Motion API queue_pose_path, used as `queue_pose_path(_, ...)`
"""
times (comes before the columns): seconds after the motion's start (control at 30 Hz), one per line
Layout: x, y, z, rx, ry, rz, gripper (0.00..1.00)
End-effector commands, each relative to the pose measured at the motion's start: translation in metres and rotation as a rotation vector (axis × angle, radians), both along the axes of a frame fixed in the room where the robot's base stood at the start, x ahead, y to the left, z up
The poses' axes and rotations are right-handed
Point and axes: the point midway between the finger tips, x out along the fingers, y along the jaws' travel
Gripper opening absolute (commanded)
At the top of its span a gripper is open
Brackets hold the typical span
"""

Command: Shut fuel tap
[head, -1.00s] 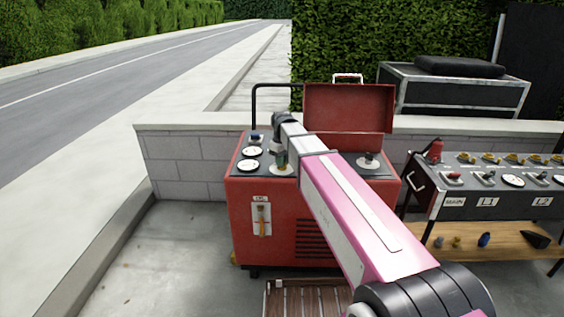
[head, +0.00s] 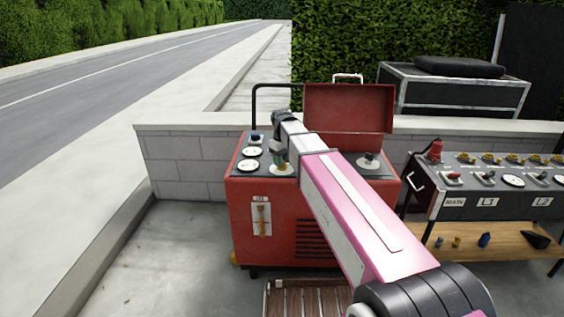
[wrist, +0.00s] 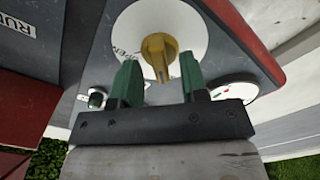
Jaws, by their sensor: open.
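A yellow tap lever (wrist: 159,55) sits on a round white dial plate (wrist: 192,30) in the wrist view. Lettering on the plate is partly covered; "PEN" can be read beside the lever. My gripper (wrist: 161,72) is open, with its green fingers on either side of the lever's near end and visible gaps to both. In the head view my gripper (head: 279,158) points down at a white dial plate (head: 283,171) on top of the red machine (head: 273,220). The lever itself is hidden there behind the gripper.
A raised red lid (head: 347,108) stands behind my arm. Gauges (head: 252,151) lie left of my gripper. A dark control panel table (head: 500,185) stands at the right, and a low block wall (head: 180,160) runs behind.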

Motion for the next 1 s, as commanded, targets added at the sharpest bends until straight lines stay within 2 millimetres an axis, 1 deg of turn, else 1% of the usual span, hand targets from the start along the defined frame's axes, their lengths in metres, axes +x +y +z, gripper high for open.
queue_pose_path(0.4,0.001,0.000,0.066,0.001,-0.003,0.000,0.40)
queue_pose_path(0.6,0.001,0.000,0.090,0.001,-0.002,0.000,0.40)
queue_pose_path(0.8,0.000,0.000,0.099,0.000,0.000,0.001,0.40)
queue_pose_path(1.0,0.000,0.000,0.100,0.000,0.000,0.000,0.40)
